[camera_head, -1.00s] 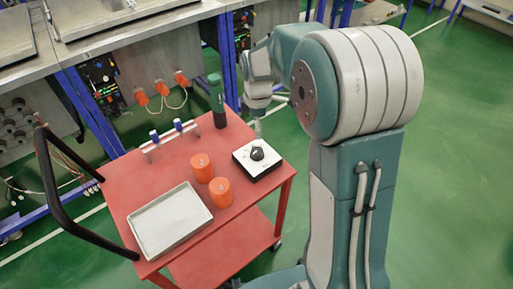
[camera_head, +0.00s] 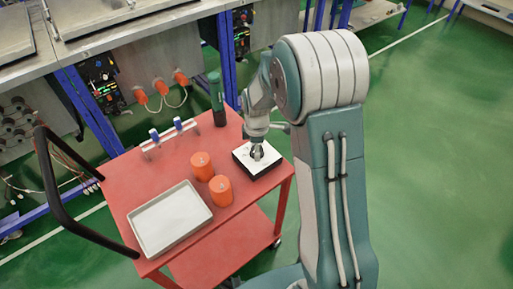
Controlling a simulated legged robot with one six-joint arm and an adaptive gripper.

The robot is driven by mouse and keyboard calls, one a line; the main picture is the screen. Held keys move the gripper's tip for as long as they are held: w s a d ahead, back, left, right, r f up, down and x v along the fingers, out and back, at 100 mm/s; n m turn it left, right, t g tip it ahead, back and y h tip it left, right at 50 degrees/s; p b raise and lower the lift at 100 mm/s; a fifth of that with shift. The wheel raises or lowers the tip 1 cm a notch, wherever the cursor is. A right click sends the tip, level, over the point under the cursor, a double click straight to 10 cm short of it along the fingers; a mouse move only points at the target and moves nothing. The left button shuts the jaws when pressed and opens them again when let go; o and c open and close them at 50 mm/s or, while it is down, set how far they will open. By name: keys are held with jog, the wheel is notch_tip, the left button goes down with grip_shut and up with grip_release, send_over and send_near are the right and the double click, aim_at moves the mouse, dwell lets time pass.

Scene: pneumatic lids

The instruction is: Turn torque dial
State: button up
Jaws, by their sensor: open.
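The torque dial is a black knob (camera_head: 257,153) on a white-topped black box (camera_head: 270,165). The box sits at the right corner of the red cart. My gripper (camera_head: 257,150) is over the knob, pointing down, with its fingertips at or very close to it. The gripper is small in the picture and partly hides the knob. The jaws are open. I cannot tell whether the fingers touch the knob.
Two orange cylinders (camera_head: 202,165) stand left of the box on the red cart (camera_head: 125,180). A grey tray (camera_head: 170,218) lies at the front left. A dark green bottle-like tool (camera_head: 217,100) and a small rack with blue-topped pieces (camera_head: 166,137) stand at the back.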

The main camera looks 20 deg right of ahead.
jog(key=c, duration=1.1)
jog(key=shift+c, duration=0.2)
jog(key=shift+m, duration=0.3)
jog(key=m, duration=1.1)
jog(key=shift+m, duration=0.3)
jog(key=m, duration=1.1)
jog(key=shift+m, duration=0.5)
